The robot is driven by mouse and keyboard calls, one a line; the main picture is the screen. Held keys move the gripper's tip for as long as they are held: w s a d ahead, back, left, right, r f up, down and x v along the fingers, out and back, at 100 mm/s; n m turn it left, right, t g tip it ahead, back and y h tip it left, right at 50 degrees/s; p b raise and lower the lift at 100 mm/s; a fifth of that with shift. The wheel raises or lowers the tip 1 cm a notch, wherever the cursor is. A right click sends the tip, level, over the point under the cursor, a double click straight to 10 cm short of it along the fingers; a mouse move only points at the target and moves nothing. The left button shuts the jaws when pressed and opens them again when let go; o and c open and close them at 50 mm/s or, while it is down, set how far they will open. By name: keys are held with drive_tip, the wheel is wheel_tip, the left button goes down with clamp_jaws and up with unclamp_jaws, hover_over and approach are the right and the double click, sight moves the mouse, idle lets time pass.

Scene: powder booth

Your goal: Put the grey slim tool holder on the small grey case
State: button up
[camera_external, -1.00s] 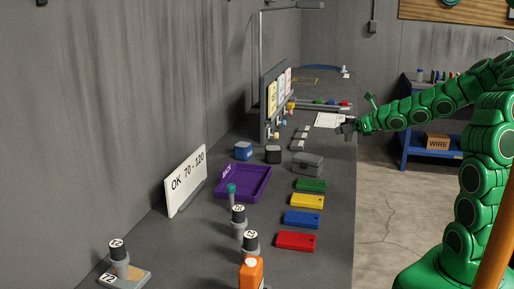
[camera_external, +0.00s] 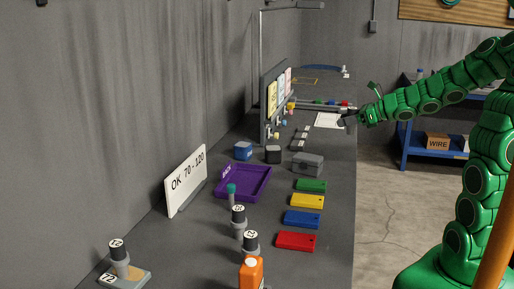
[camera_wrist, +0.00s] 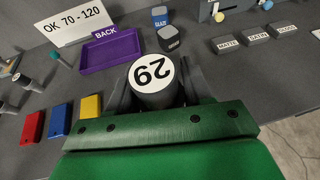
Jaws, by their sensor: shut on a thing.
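A grey tool holder (camera_wrist: 152,78) with a round white top marked with a number fills the middle of the wrist view. My gripper (camera_wrist: 157,95) is shut on it, with a dark finger on either side. In the external view, my gripper (camera_external: 350,118) is high at the right, above or beyond the table's right edge; what it holds is too small to make out there. The small grey case (camera_external: 308,164) stands on the table below and nearer the camera, its lid closed. I cannot make out the case in the wrist view, where my gripper covers much of the table.
A purple tray (camera_external: 244,183) lies left of the case. Green, yellow, blue and red blocks (camera_external: 297,241) line the table's right side. A blue box (camera_external: 243,151) and a dark box (camera_external: 273,155) stand behind the tray. Several numbered holders (camera_external: 239,222) stand in front.

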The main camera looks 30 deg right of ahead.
drive_tip(key=s+a+r+n+g+y, duration=0.3)
drive_tip(key=s+a, duration=0.1)
drive_tip(key=a, duration=0.5)
hover_over(304, 156)
drive_tip(key=shift+s+f, duration=0.2)
drive_tip(key=shift+f, duration=4.45)
drive_tip(key=shift+w+a+f, duration=0.1)
drive_tip(key=shift+w+f, duration=0.1)
drive_tip(key=shift+f, duration=1.45)
drive_tip(key=shift+f, duration=0.1)
drive_tip(key=o, duration=1.3)
drive_tip(key=shift+o, duration=0.2)
